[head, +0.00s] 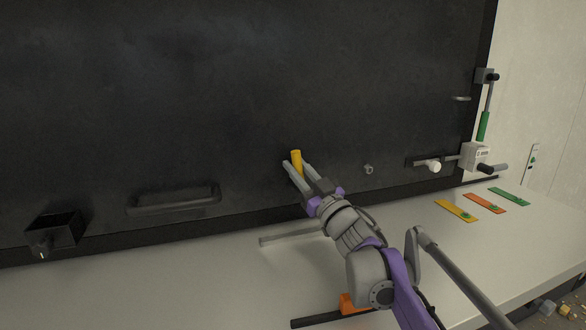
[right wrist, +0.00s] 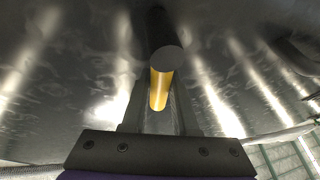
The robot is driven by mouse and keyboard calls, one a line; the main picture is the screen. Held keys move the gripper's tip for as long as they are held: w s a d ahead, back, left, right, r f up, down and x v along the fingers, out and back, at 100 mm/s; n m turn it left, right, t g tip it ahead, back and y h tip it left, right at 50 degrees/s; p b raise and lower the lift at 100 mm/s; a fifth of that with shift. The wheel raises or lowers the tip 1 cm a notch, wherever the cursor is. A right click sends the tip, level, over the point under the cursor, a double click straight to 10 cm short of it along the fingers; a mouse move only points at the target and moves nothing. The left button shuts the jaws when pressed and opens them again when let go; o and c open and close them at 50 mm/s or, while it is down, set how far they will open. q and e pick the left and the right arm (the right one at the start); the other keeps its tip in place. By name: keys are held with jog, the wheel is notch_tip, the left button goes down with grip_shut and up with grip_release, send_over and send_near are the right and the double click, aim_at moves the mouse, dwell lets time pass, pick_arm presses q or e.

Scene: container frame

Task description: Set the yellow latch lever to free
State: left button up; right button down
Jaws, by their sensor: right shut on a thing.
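The yellow latch lever (head: 296,160) stands out against the dark panel (head: 250,80) near its lower middle. Its yellow grip stands nearly upright in the head view. My right gripper (head: 298,172) is at the lever, with its fingers on either side of the yellow part and shut on it. In the right wrist view the yellow lever (right wrist: 160,90) lies between the fingers, with a dark round end (right wrist: 166,60) at its top. The lever's mount is hidden. My left gripper is not in view.
A dark handle (head: 175,198) and a black box (head: 55,232) are at the panel's lower left. A green-handled lever (head: 484,125) and a white-knobbed bolt (head: 433,166) are at the right. Yellow, orange and green tags (head: 512,196) lie on the pale ledge (head: 200,285).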

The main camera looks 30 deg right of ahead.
jog(key=shift+s+d+m+h, duration=0.1)
jog(key=shift+d+m+h, duration=0.15)
jog(key=shift+m, duration=0.35)
jog(key=shift+d+m+h, duration=0.1)
jog(key=shift+m+h, duration=0.25)
jog(key=shift+m, duration=0.25)
jog(key=c, duration=0.7)
grip_release()
jog(key=s, duration=1.3)
jog(key=shift+s+a+f+b, duration=0.1)
jog(key=shift+a+f+b, duration=0.15)
jog(key=shift+a+b, duration=0.05)
